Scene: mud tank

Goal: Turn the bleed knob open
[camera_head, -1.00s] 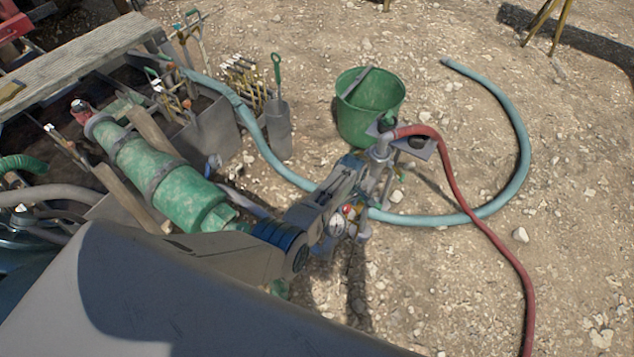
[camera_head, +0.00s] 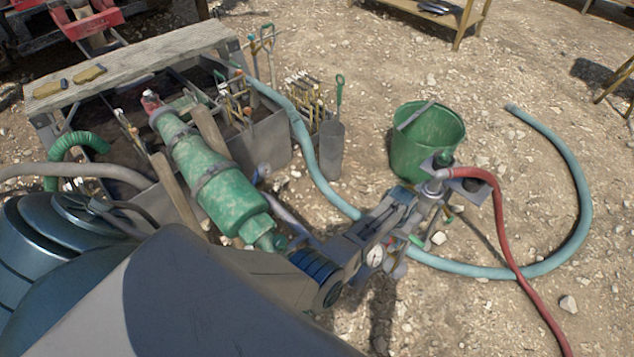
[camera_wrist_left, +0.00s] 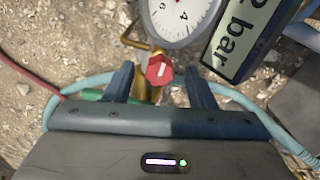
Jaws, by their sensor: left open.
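The red bleed knob (camera_wrist_left: 159,70) shows in the left wrist view, below a round white gauge (camera_wrist_left: 180,18) and next to brass pipework. My left gripper (camera_wrist_left: 160,72) is open, with one dark finger on each side of the knob in that view. Gaps show between knob and fingers; I cannot tell whether the fingertips reach its depth. In the head view the gauge (camera_head: 375,257) sits beside the end of my left arm, at the standpipe (camera_head: 436,187). My arm hides much of the fittings there. My right gripper is not in view.
A label reading "2 bar" (camera_wrist_left: 245,38) stands close to the gauge. A red hose (camera_head: 500,225) and a blue hose (camera_head: 575,235) run over the gravel. A green bucket (camera_head: 412,158) stands behind the standpipe.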

